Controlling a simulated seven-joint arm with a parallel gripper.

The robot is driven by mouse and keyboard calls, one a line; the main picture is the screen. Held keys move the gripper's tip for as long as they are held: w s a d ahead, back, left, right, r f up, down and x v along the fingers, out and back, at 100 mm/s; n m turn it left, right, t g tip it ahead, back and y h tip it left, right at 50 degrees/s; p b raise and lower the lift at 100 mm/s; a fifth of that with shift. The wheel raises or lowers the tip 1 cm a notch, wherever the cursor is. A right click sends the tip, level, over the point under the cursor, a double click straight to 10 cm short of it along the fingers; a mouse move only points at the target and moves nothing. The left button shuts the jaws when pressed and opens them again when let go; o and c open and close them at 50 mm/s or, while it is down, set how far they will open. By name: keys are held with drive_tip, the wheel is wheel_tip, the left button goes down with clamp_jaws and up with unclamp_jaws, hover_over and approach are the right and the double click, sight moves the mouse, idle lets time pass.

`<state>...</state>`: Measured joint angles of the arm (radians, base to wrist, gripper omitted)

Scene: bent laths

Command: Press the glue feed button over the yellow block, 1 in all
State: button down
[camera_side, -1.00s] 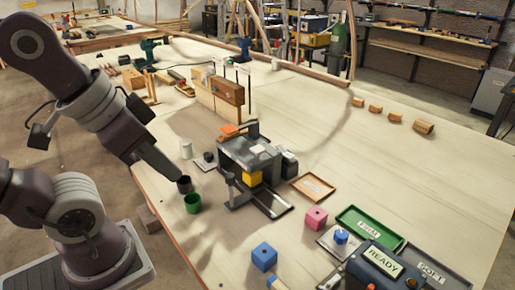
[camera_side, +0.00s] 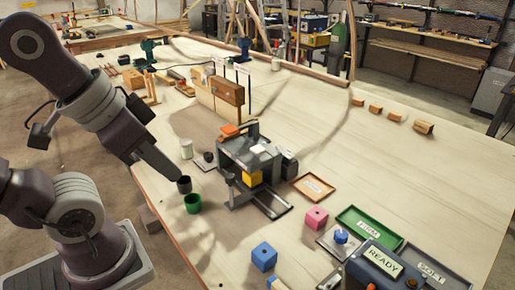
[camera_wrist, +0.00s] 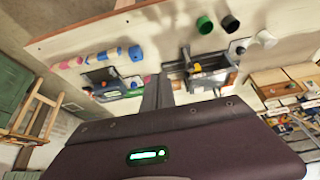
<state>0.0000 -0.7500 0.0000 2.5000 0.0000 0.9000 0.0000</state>
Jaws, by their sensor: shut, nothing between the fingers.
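The yellow block (camera_side: 252,178) sits in the grey press-like machine (camera_side: 247,154) at mid-table, under its top. A pale square (camera_side: 259,149) lies on the machine's top above the block; I cannot tell for sure that it is the glue feed button.
A dark cup (camera_side: 184,184), a green cup (camera_side: 193,203) and a white cup (camera_side: 186,149) stand left of the machine. Blue (camera_side: 264,257) and pink (camera_side: 316,218) blocks, a green tray (camera_side: 350,214) and a READY box (camera_side: 384,265) are front right.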

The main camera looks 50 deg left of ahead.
idle(0.7)
drive_tip(key=n+t+y, duration=0.2)
drive_tip(key=n+t, duration=0.1)
drive_tip(key=n, duration=0.8)
hover_over(256, 150)
drive_tip(key=shift+f, duration=0.35)
drive_tip(key=shift+f, duration=0.15)
drive_tip(key=shift+f, duration=4.3)
drive_tip(key=shift+f, duration=0.4)
